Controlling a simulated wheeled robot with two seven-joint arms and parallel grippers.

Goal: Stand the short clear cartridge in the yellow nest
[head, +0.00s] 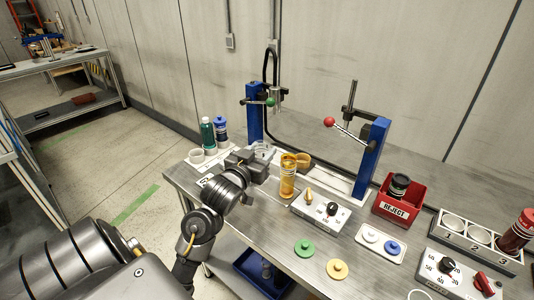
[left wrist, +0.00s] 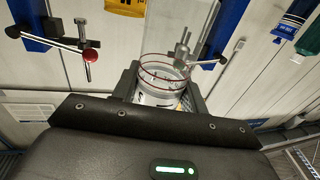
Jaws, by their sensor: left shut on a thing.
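The short clear cartridge (left wrist: 163,82), with red rings, is between the fingers of my left gripper (left wrist: 160,95) in the left wrist view. In the head view my left gripper (head: 250,160) is at the bench's back left, shut on the clear cartridge (head: 264,150), which is partly hidden by the jaws. A low yellow-amber ring (head: 303,160), which looks like the yellow nest, sits to the right of the gripper, partly behind an amber cartridge (head: 288,180) standing upright. I cannot tell how high the clear cartridge is above the bench. My right gripper is not in view.
Two blue presses (head: 370,158) (head: 254,112) stand at the back. A green bottle (head: 207,135) and a blue one (head: 221,129) are at left. A control box (head: 320,212), a red reject bin (head: 399,203) and coloured discs (head: 305,248) occupy the bench's middle and right.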

